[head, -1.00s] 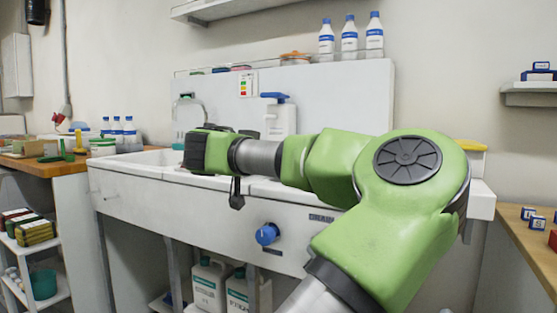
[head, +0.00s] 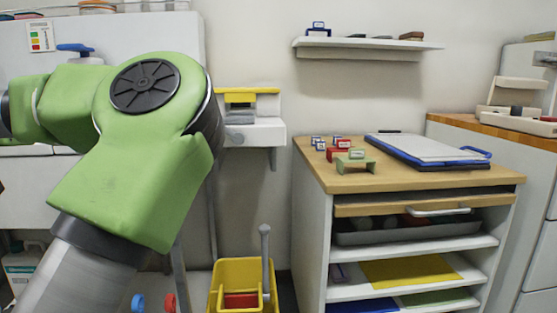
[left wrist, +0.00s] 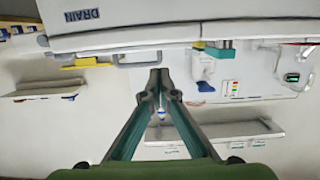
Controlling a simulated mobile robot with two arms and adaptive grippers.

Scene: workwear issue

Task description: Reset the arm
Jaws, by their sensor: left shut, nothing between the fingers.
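My left arm (head: 140,140) crosses the left of the head view, in front of the white sink unit (head: 30,200). Its gripper lies beyond the left edge of that view. In the left wrist view my left gripper (left wrist: 158,84) has its two fingers brought together at the tips, with nothing between them. My right gripper is in neither view.
A cabinet with a wooden top (head: 325,178) stands right of the sink, bearing small stamps and a clipboard (head: 425,148). A yellow bucket (head: 222,285) stands on the floor between them. A wall shelf (head: 365,46) hangs above. Another counter (head: 490,130) is at far right.

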